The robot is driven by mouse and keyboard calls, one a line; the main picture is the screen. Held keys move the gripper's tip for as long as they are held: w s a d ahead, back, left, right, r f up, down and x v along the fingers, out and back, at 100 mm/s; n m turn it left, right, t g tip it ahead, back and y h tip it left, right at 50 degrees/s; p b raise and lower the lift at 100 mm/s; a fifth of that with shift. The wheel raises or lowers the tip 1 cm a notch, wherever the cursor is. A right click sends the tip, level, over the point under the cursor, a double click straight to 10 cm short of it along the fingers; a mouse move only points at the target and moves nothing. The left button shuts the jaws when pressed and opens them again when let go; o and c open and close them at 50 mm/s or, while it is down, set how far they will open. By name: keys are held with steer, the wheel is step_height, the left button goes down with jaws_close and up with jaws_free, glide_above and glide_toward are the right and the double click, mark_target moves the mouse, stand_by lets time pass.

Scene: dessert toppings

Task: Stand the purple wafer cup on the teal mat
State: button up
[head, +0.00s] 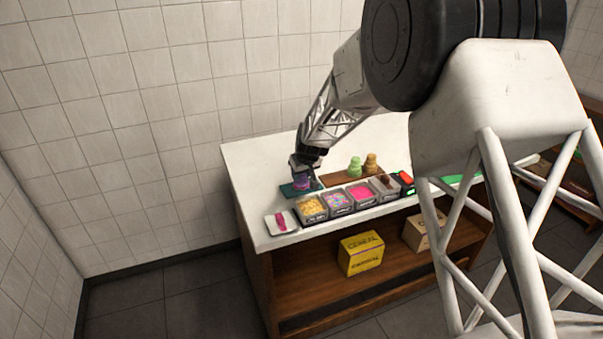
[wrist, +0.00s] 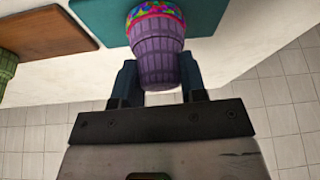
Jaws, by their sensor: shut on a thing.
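The purple wafer cup (wrist: 158,55) has ribbed sides and multicoloured sprinkles at its wide end. My gripper (wrist: 158,88) is shut on it, with a finger on either side of its narrower part. In the head view the cup (head: 302,184) is under my gripper (head: 304,172), over the teal mat (head: 287,190) at the left of the counter. The teal mat (wrist: 205,22) also shows behind the cup in the wrist view. The cup looks about upright in the head view. I cannot tell whether its base touches the mat.
A wooden board (head: 335,179) with a green cup (head: 355,167) and a brown cup (head: 371,164) is right of the mat. Several topping tubs, including a yellow one (head: 311,206), line the front. A white tray (head: 282,223) with a pink item sits front left.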

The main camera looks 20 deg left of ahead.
steer(key=shift+f, duration=0.1)
steer(key=o, duration=0.7)
steer(key=v, duration=1.2)
steer(key=shift+a, duration=0.1)
stand_by(1.0)
